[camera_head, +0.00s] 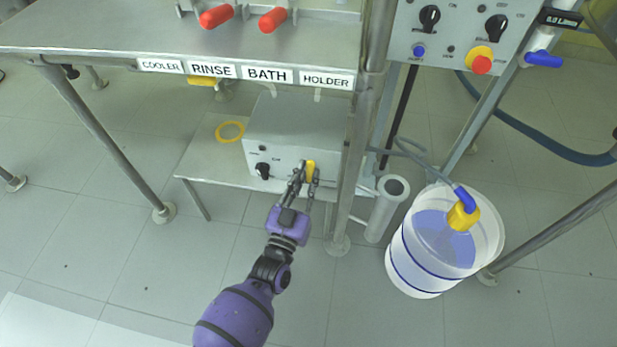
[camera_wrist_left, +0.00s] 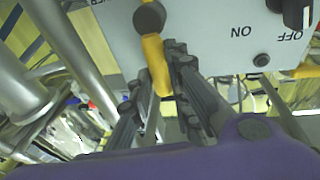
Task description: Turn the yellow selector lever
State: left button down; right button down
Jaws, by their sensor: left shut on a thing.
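The yellow selector lever (camera_head: 311,169) is on the front of a grey control box (camera_head: 290,128) on a low shelf under the table. My left gripper (camera_head: 304,177) reaches the box front, with its fingers on either side of the lever and shut on it. In the left wrist view, the yellow lever (camera_wrist_left: 156,66) hangs from a dark round hub and its lower part sits between the gripper fingers (camera_wrist_left: 163,85). My right gripper is not in view.
A black knob (camera_head: 263,170) is left of the lever on the same box. A table leg (camera_head: 350,165) stands close on the right, beside a grey cylinder (camera_head: 386,205) and a bucket of blue liquid (camera_head: 405,265). A yellow ring (camera_head: 230,131) lies on the low shelf (camera_head: 200,160).

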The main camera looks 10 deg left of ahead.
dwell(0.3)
pick_arm(q)
jog(key=c, duration=1.6)
grip_release()
jog(key=shift+c, duration=0.2)
notch_tip(320, 180, up, 10)
